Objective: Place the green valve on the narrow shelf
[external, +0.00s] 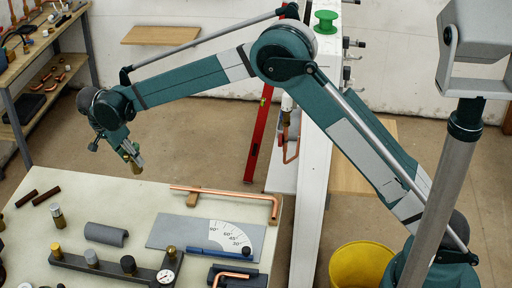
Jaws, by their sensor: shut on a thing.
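My gripper (132,153) hangs at the upper left, above the back edge of the pale worktable. It is shut on a small brass-coloured part (137,168) that points down, clear of the table. This looks like a valve body; its upper end is hidden by the fingers, so I cannot tell its cap colour. A narrow wooden shelf (160,35) is on the back wall, empty, beyond my arm. A larger wooden board (350,178) shows partly behind the white radiator panel; I cannot tell if it is a shelf.
The worktable (145,192) holds a rack (105,267) of capped valves, a standing valve (58,216), a copper pipe (225,191) and an angle plate (180,230). A green spool (326,21) tops the white panel (315,165). A red level (260,135) leans near it. A yellow bucket (361,266) is at right.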

